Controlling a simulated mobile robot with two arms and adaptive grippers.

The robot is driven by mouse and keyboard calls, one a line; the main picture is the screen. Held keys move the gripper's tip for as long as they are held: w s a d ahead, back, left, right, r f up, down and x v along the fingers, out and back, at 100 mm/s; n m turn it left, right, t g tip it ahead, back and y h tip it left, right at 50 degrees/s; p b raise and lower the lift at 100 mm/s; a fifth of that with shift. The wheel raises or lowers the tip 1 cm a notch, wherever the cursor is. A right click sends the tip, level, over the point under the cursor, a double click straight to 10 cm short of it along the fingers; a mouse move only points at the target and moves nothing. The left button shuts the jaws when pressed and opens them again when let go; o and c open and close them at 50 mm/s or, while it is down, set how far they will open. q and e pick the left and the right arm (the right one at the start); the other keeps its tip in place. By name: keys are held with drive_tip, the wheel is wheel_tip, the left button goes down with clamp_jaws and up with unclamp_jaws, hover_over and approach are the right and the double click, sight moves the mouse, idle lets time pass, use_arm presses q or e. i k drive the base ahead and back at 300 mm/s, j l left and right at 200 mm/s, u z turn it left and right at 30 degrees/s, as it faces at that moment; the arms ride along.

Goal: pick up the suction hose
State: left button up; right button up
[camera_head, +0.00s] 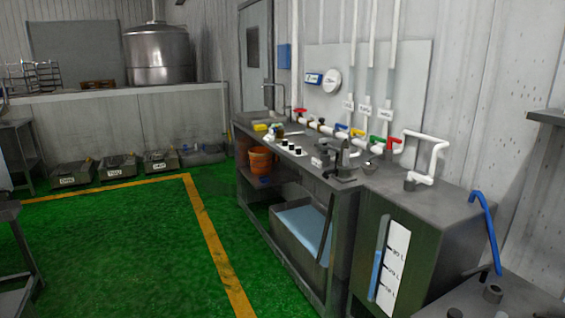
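A curved blue hose (488,226) shows at the right in the head view. It starts at the top right edge of the grey tank (415,215) and bends down toward a grey surface at the lower right. It is the only hose-like thing I can make out clearly, but I cannot be certain it is the suction hose. Neither of my grippers is in view, and nothing is seen touching the hose.
A workbench (262,130) with a sink, colored valves and small bottles runs along the right wall. An orange bucket (261,161) and a grey bin (285,232) stand under it. A grey surface (520,300) fills the lower right corner. The green floor (130,255) is clear.

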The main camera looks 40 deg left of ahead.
sight(345, 166)
drive_tip(key=u, duration=1.05)
drive_tip(key=z, duration=1.05)
drive_tip(key=i+j, duration=0.1)
drive_tip(key=j, duration=0.15)
drive_tip(key=i+j, duration=0.15)
